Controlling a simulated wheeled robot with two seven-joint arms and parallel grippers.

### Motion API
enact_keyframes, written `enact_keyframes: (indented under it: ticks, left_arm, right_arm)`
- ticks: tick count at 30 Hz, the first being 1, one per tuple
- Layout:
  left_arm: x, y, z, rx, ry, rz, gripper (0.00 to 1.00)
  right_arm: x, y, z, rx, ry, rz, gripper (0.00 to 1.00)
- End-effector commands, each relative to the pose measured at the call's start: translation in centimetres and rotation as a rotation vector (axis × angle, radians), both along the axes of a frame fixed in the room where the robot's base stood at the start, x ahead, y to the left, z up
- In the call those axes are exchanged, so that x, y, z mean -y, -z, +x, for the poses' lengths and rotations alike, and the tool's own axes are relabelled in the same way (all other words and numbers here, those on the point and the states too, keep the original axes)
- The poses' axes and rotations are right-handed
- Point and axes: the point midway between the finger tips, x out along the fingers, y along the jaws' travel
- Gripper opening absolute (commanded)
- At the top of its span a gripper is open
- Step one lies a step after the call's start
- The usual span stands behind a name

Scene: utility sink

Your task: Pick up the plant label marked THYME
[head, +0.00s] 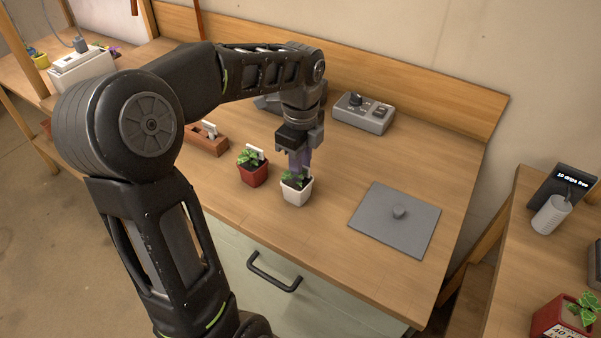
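My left gripper (299,168) points straight down over a small white pot (296,192) with a green plant. Its fingertips are at the plant's leaves, and I cannot tell whether they are open or shut on something. A red pot (253,175) with a green plant stands just left of it, with a white label (256,151) upright in it. A brown wooden block (206,143) further left holds small white pieces (209,129) that look like labels. No lettering is readable on any label, so I cannot tell which is THYME. My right gripper is not in view.
A grey plate with a knob (396,219) lies on the right of the wooden bench. A grey control box (362,112) stands at the back. A side table at right holds a dark display (563,186), a light cylinder (551,215) and a red pot (566,318). The bench front is clear.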

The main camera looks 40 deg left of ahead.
Motion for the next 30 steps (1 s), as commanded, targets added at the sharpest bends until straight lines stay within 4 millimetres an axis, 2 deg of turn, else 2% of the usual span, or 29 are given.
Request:
enact_keyframes:
  ticks: [1, 7, 25, 30]
  left_arm:
    - [0.0, 0.0, 0.0, 0.000, 0.000, 0.000, 0.16]
    - [0.0, 0.0, 0.0, 0.000, 0.000, 0.000, 0.00]
    - [0.0, 0.0, 0.0, 0.000, 0.000, 0.000, 0.00]
    - [0.0, -1.1, 0.1, 0.002, 0.000, 0.000, 0.00]
  right_arm:
    - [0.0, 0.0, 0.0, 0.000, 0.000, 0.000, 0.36]
    - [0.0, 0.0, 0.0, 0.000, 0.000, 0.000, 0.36]
    - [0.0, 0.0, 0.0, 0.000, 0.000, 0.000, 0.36]
    - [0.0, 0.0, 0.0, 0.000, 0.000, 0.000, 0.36]
